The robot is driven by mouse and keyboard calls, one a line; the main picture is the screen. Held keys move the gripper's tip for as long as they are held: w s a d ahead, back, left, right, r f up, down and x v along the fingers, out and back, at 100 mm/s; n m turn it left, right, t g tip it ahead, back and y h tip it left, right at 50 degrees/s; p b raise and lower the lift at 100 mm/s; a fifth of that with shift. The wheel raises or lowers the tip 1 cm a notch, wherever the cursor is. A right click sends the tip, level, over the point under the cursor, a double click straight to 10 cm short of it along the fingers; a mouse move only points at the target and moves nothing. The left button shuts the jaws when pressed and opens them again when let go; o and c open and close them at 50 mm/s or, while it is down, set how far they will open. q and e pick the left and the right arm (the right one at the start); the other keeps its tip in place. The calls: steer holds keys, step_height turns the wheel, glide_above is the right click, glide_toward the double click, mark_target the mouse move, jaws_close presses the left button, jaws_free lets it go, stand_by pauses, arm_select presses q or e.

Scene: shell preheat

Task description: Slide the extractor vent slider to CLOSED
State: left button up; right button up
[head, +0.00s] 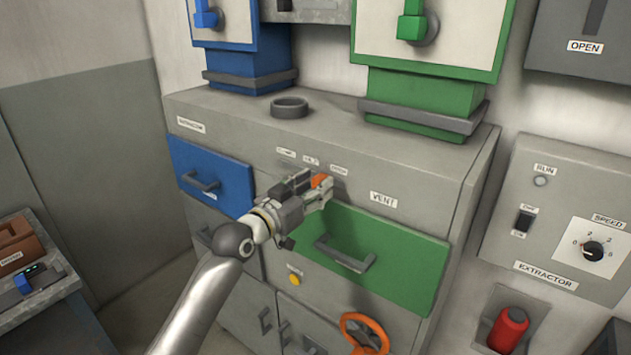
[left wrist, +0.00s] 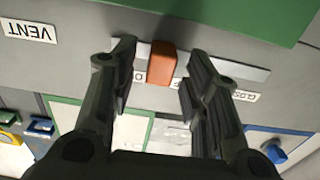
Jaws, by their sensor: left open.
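The vent slider's orange knob (head: 320,180) stands on the grey cabinet face, left of the VENT label (head: 383,199). My left gripper (head: 323,189) is open at the knob. In the left wrist view, which is upside down, the orange knob (left wrist: 162,64) is between the two open fingers, with a gap to each. It sits on a pale slider strip (left wrist: 235,73), nearer the strip's VENT side. The CLOSED label (left wrist: 246,96) is on the opposite side, past the other finger. My gripper partly hides the strip in the head view. My right gripper is not in view.
A green drawer (head: 395,255) is just below the slider, and a blue drawer (head: 212,177) is to the left. A dark ring (head: 290,107) lies on the cabinet ledge. A grey EXTRACTOR panel (head: 510,235) with a speed dial (head: 593,251) is on the right wall.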

arm_select(q)
steer(key=shift+w+d, duration=0.3)
steer(key=shift+w, duration=0.15)
steer(key=shift+c, duration=0.3)
jaws_close()
